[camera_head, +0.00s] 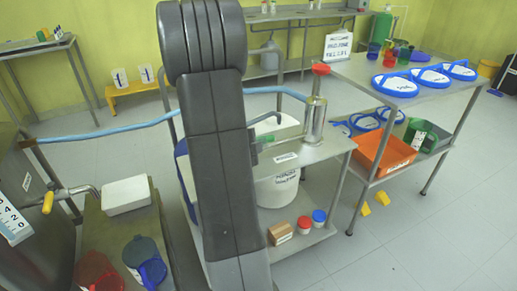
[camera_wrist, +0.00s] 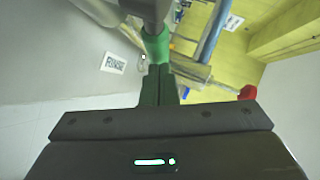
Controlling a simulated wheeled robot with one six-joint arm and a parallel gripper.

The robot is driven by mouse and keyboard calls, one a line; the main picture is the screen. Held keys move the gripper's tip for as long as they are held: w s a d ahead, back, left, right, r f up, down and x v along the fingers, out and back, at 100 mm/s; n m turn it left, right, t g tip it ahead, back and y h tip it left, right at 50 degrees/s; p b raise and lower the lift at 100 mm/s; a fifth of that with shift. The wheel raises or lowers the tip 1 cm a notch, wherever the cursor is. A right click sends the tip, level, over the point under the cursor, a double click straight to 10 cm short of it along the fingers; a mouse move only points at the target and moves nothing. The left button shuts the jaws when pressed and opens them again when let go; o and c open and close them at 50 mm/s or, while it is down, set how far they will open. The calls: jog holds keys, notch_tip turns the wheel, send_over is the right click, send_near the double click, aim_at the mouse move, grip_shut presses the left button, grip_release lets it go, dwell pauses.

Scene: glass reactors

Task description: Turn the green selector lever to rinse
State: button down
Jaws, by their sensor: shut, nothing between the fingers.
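The green selector lever (camera_wrist: 156,44) is in the wrist view, just beyond my gripper (camera_wrist: 159,72). The dark fingers are shut together with nothing between them, and their tips are at or very close to the lever. I cannot tell whether they touch. In the head view a small green part of the lever (camera_head: 266,138) shows beside my arm, left of a metal cylinder (camera_head: 315,122) with a red top (camera_head: 321,69). My arm hides most of that area and the gripper.
A blue hose (camera_head: 110,130) runs across behind my arm. A white labelled container (camera_head: 277,190) stands under the metal table (camera_head: 325,150). At right, a shelf table (camera_head: 350,75) holds blue-rimmed discs and an orange tray (camera_head: 383,153). Open floor (camera_head: 410,240) lies at the lower right.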

jog(key=shift+w+d+n+y, duration=0.15)
jog(key=shift+w+n+y, duration=0.15)
jog(key=shift+w, duration=0.3)
jog(key=p+v, duration=0.2)
jog(key=v, duration=1.2)
jog(key=shift+f, duration=0.25)
jog(key=shift+d, duration=0.1)
jog(key=b+x, duration=0.2)
jog(key=x, duration=1.1)
jog(key=shift+w+d, duration=0.2)
jog(key=shift+w, duration=0.15)
jog(key=shift+s+a, duration=0.1)
jog(key=shift+s, duration=0.15)
